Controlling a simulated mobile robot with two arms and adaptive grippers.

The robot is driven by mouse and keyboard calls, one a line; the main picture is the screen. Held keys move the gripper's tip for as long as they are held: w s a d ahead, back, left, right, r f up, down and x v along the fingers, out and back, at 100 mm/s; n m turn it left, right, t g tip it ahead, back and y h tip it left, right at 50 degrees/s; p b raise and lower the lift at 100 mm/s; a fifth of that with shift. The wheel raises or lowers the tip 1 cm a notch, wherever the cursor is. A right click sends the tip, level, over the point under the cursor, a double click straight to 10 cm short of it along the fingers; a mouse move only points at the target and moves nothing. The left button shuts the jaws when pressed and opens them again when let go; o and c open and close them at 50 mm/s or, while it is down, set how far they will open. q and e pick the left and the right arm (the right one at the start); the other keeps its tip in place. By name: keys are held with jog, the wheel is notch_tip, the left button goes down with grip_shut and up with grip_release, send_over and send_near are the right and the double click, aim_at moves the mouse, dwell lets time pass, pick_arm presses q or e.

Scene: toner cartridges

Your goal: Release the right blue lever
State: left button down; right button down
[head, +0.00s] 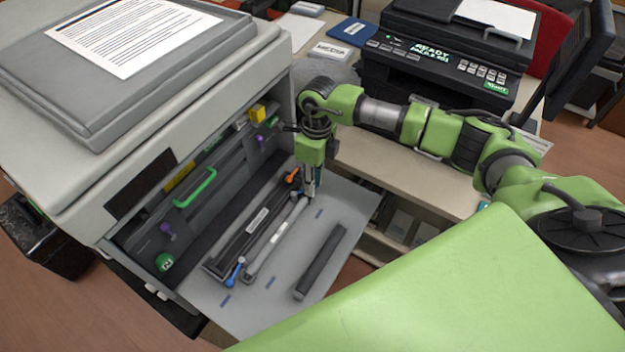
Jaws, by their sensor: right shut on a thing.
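The printer's front is open, and a grey toner cartridge (279,231) lies on the lowered tray (312,268). A blue lever (235,271) stands at its near left end. The right blue lever (298,193) is at the far right end, mostly hidden by my right gripper, with only a little blue showing. My right gripper (312,194) points down at that end, its fingers shut on the right blue lever. The contact itself is too small to see clearly. My left gripper is not in view.
A loose dark bar (320,262) lies on the tray to the right. A green handle (195,188) and purple knobs sit inside the printer. An orange piece (293,175) is close to my gripper. A black printer (445,60) stands on the desk behind my right arm.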

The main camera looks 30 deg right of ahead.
jog(key=shift+w+a+n+b, duration=0.25)
jog(key=shift+w+n+b, duration=0.85)
jog(key=shift+b, duration=1.55)
jog(key=shift+a+r+n+b, duration=0.1)
jog(key=shift+r+n+b, duration=0.1)
jog(key=shift+n+b, duration=0.45)
jog(key=c, duration=1.7)
grip_release()
jog(key=shift+w, duration=0.1)
jog(key=shift+a, duration=0.2)
jog(key=shift+d+f, duration=0.1)
jog(key=shift+d, duration=0.15)
